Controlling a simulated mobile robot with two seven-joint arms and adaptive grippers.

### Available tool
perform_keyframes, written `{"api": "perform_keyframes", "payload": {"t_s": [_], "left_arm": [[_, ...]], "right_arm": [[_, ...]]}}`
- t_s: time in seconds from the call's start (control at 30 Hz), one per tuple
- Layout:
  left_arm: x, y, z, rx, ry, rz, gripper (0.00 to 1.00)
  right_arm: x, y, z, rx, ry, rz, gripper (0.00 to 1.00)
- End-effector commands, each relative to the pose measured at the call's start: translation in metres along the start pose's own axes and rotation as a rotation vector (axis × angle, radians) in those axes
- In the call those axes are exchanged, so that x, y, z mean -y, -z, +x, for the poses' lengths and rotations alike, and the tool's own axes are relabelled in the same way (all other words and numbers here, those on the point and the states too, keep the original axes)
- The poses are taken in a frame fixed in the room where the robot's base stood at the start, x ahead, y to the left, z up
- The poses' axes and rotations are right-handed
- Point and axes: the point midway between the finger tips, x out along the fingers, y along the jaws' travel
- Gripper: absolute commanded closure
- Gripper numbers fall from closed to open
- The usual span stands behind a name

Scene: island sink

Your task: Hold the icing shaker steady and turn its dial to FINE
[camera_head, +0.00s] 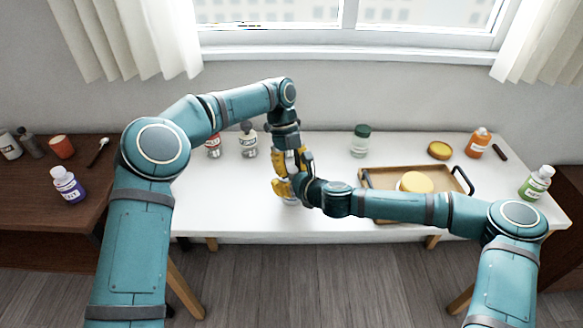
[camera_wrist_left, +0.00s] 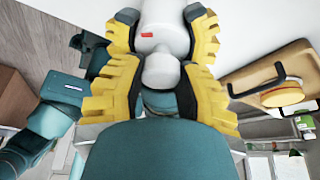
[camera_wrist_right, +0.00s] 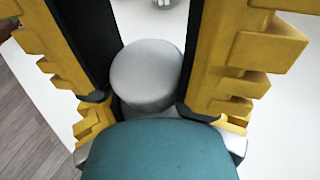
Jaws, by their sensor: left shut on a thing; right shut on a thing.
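The icing shaker is mostly hidden by my grippers above the white table in the head view; a pale lower part (camera_head: 291,201) shows beneath the fingers. In the left wrist view its white body (camera_wrist_left: 160,40) has a small red mark, with a rounder white end below. My left gripper (camera_head: 294,160) comes down from above, its yellow fingers on both sides of the shaker. My right gripper (camera_head: 282,187) reaches in from the right, shut on it as well. In the right wrist view a grey round cap (camera_wrist_right: 147,75) sits between the fingers. No dial lettering is readable.
A wooden tray (camera_head: 452,190) holding a yellow-topped round item (camera_head: 416,182) stands close on the right, under my right forearm. A red-labelled jar (camera_head: 213,146), a pale jar (camera_head: 249,144) and a green-lidded jar (camera_head: 360,141) stand behind. The front table edge is clear.

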Motion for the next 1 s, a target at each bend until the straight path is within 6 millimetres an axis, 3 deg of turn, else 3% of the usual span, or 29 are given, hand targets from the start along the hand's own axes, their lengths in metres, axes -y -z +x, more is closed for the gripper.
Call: {"api": "perform_keyframes", "payload": {"t_s": [0.17, 0.53, 0.87, 0.9, 1.0], "left_arm": [[-0.0005, 0.0006, 0.0003, -0.002, 0.009, -0.024, 1.00], [-0.0004, 0.0010, 0.0008, -0.002, 0.135, -0.335, 1.00], [0.0002, 0.0013, 0.0011, -0.005, 0.146, -0.363, 1.00], [0.0002, 0.0013, 0.0012, -0.005, 0.146, -0.363, 0.61], [0.0001, 0.0012, 0.0011, -0.004, 0.146, -0.363, 0.32]], "right_arm": [[0.0000, -0.0012, -0.0001, 0.002, 0.000, -0.002, 0.86], [0.0001, -0.0016, 0.0000, 0.003, 0.000, -0.002, 0.86], [0.0000, -0.0019, 0.0000, 0.004, 0.000, -0.002, 0.86], [0.0000, -0.0019, 0.0000, 0.004, 0.000, -0.002, 0.86], [0.0000, -0.0018, 0.0000, 0.003, 0.000, -0.002, 0.86]]}}
